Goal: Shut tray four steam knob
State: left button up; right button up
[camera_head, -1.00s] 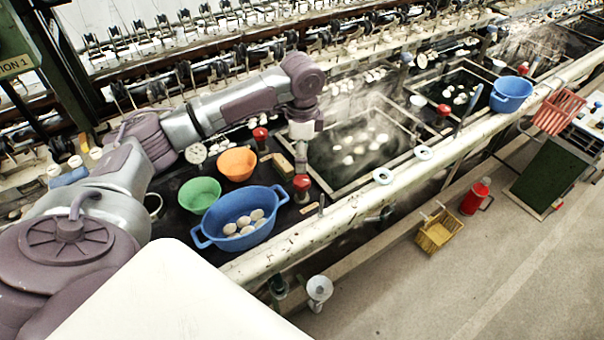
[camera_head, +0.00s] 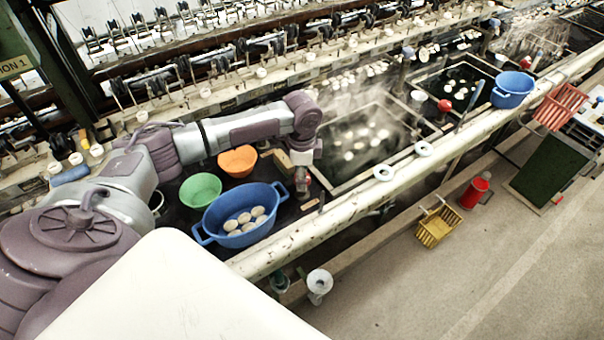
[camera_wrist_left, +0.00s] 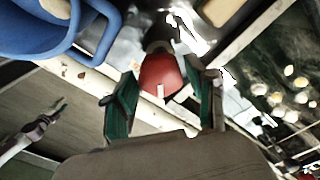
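A red steam knob (camera_wrist_left: 160,78) sits between the two green-padded fingers of my left gripper (camera_wrist_left: 163,95) in the left wrist view. Gaps show between the knob and both fingers, so the gripper is open around it. In the head view my left gripper (camera_head: 303,180) points down at the left end of a steaming basin (camera_head: 340,187), right of the blue tub, and mostly hides this knob. Another red knob (camera_head: 444,105) stands by the basin further right. I cannot read which tray number belongs to which knob.
A blue tub (camera_head: 205,222) with several pale cocoons stands close left of the gripper, and its handle (camera_wrist_left: 92,25) is near in the wrist view. Green (camera_head: 200,190) and orange (camera_head: 238,161) bowls stand behind it. A pale rail (camera_head: 345,205) runs along the front.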

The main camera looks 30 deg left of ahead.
pick_arm(q)
jog(key=c, duration=0.7)
pick_arm(e)
jog(key=shift+w+d+r, duration=0.1)
jog(key=shift+w+d, duration=0.15)
jog(key=shift+d, duration=0.15)
pick_arm(q)
jog(key=shift+r+m+p, duration=0.15)
jog(key=shift+m+p, duration=0.45)
jog(key=shift+p, duration=0.1)
jog(key=shift+m+p, duration=0.8)
jog(key=shift+m, duration=0.3)
jog(key=shift+m+p, duration=0.45)
jog(key=shift+m, duration=0.65)
jog(key=shift+m+p, duration=0.3)
jog(key=shift+m, duration=0.8)
pick_arm(e)
jog(key=shift+w+a+r, duration=0.1)
jog(key=shift+r, duration=1)
jog(key=shift+a+r, duration=0.1)
jog(key=shift+r, duration=1)
pick_arm(q)
jog(key=shift+f, duration=0.2)
jog(key=o, duration=1.1)
jog(key=shift+o, duration=0.2)
